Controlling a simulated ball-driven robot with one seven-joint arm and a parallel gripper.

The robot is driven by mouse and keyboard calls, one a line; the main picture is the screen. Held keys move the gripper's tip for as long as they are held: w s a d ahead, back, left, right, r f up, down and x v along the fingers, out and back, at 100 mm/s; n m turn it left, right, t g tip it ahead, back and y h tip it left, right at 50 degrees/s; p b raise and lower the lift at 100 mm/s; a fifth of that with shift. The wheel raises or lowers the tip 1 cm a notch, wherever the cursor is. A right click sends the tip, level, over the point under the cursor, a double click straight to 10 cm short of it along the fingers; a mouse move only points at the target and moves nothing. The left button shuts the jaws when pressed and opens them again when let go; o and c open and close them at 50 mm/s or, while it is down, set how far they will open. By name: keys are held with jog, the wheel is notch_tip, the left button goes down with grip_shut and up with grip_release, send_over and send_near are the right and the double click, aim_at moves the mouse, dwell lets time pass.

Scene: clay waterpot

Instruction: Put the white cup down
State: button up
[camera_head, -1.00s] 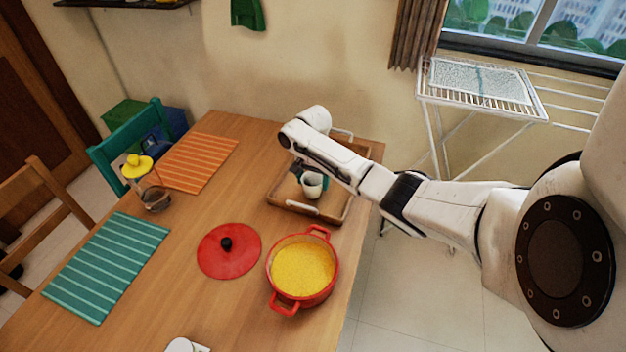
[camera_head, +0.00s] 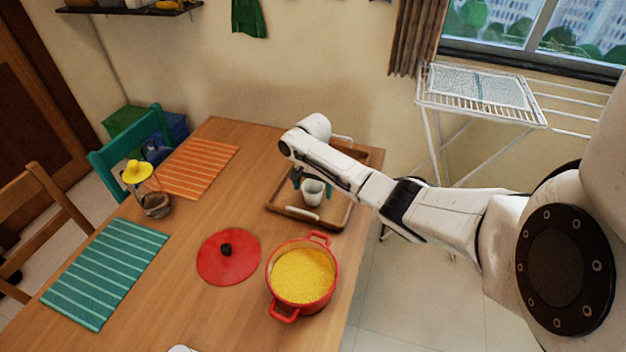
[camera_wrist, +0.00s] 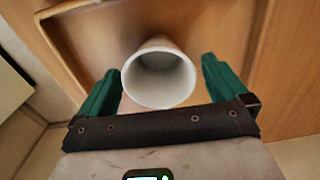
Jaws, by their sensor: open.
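The white cup (camera_head: 313,192) stands upright in the wooden tray (camera_head: 289,209) near the far right end of the table. In the wrist view the cup (camera_wrist: 159,78) shows with its open mouth towards the camera, between the two green fingers of my gripper (camera_wrist: 160,75). The fingers are spread, with a visible gap on either side of the cup. In the head view my arm hides part of the tray, and one green finger of my gripper (camera_head: 297,180) shows at the left of the cup.
A red pot (camera_head: 303,274) with yellow contents and its red lid (camera_head: 229,258) stand in front of the tray. A yellow-topped glass jar (camera_head: 152,190), a teal mat (camera_head: 105,270) and an orange mat (camera_head: 198,168) are further left. A drying rack (camera_head: 480,103) stands beyond the table.

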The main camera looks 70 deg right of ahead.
notch_tip(320, 180, up, 12)
dwell(0.5)
